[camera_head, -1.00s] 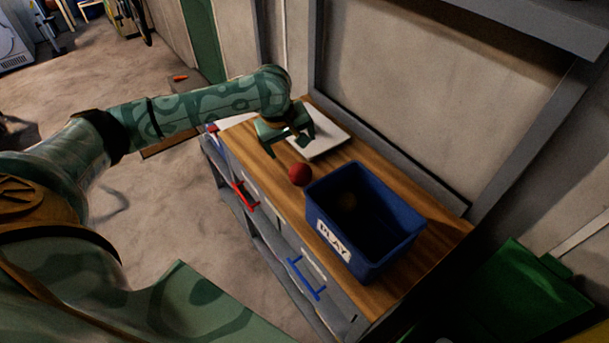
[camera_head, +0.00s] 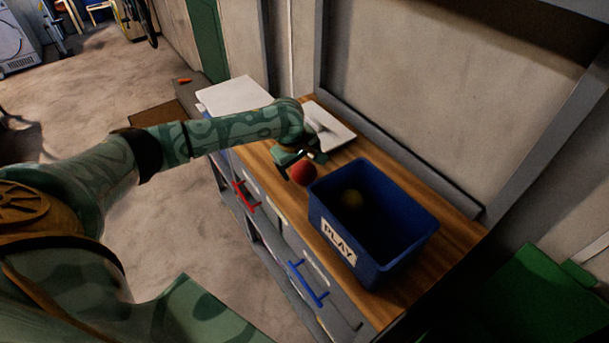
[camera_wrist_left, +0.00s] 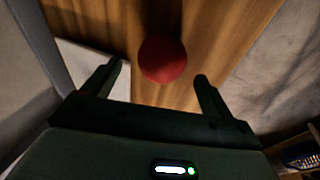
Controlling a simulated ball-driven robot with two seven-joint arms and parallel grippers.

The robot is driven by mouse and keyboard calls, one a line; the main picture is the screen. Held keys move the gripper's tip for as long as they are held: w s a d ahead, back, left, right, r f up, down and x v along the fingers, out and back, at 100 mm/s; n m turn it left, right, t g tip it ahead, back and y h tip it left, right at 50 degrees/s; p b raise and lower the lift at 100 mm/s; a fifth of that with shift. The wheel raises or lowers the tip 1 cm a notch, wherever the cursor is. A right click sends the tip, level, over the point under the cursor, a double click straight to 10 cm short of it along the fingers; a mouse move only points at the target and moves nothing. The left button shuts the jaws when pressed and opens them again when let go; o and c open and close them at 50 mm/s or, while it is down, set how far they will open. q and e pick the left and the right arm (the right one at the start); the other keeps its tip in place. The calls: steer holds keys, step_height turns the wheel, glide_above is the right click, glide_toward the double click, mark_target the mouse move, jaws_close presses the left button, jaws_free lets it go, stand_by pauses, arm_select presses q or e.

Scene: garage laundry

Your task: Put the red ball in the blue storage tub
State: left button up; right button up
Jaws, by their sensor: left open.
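The red ball (camera_head: 304,173) rests on the wooden top of the cabinet, beside the left end of the blue storage tub (camera_head: 386,258), which carries a "PLAY" label. A dull yellow ball (camera_head: 352,199) lies inside the tub. My left gripper (camera_head: 296,168) is just behind the red ball, low over the wood. In the left wrist view my left gripper (camera_wrist_left: 158,78) is open, with the red ball (camera_wrist_left: 163,59) ahead, roughly between and slightly beyond the fingertips. My right gripper is not in view.
A white tray-like object (camera_head: 330,128) lies on the wooden top (camera_head: 440,272) behind my gripper, and a white flat surface (camera_head: 236,94) shows farther left. The wall stands close behind. A green bin (camera_head: 535,295) is at the right. Drawers have red (camera_head: 246,197) and blue (camera_head: 309,285) handles.

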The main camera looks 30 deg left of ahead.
mark_target(302, 167)
arm_select(q)
steer(key=b+x, duration=0.1)
steer(key=x, duration=0.3)
steer(key=shift+s+f+b, duration=0.1)
steer(key=shift+s+b, duration=0.05)
steer(key=shift+b, duration=0.15)
steer(key=c, duration=1.2)
